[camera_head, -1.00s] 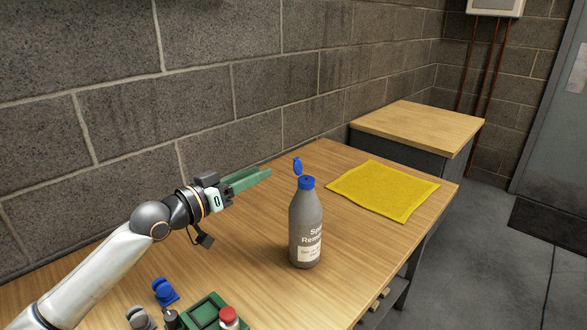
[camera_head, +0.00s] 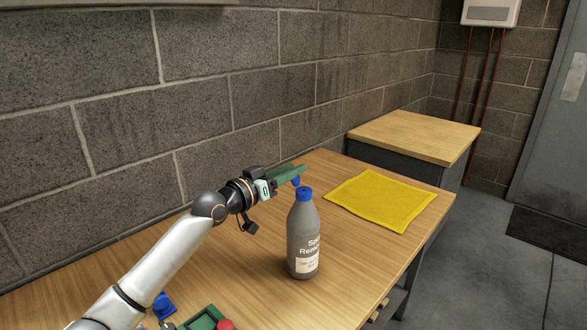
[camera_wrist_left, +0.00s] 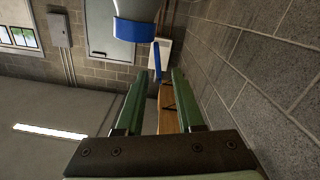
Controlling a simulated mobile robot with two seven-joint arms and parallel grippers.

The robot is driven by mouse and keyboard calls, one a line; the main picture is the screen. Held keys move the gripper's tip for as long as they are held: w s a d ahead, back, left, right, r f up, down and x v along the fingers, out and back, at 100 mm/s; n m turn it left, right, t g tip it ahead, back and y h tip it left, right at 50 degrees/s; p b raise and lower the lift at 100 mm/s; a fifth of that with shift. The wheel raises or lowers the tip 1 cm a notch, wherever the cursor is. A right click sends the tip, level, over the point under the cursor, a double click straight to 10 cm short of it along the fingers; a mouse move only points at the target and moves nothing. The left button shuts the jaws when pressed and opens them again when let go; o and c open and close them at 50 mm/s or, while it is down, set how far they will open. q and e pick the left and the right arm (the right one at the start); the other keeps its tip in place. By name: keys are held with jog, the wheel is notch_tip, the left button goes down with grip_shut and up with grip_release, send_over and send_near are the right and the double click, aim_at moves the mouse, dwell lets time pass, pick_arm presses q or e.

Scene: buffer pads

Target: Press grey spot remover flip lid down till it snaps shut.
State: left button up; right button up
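The grey spot remover bottle (camera_head: 301,243) stands upright on the wooden table, with a blue cap (camera_head: 304,194) on top. Its blue flip lid (camera_head: 296,181) stands up open beside the cap, partly covered by my left gripper (camera_head: 300,171). The green fingers are at lid height, just behind and left of the cap. In the left wrist view the fingers (camera_wrist_left: 160,82) are apart with nothing gripped. The lid (camera_wrist_left: 157,54) shows beyond the gap between them, and the blue cap (camera_wrist_left: 135,33) is above. Contact with the lid cannot be told. My right gripper is not in view.
A yellow cloth (camera_head: 380,200) lies flat right of the bottle. A blue object (camera_head: 163,304) and a green box with a red button (camera_head: 225,325) are at the front left. A block wall (camera_head: 200,90) runs behind the table. The table around the bottle is clear.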

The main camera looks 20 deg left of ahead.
pick_arm(q)
jog(key=shift+w+d, duration=0.2)
jog(key=shift+w, duration=0.35)
grip_shut()
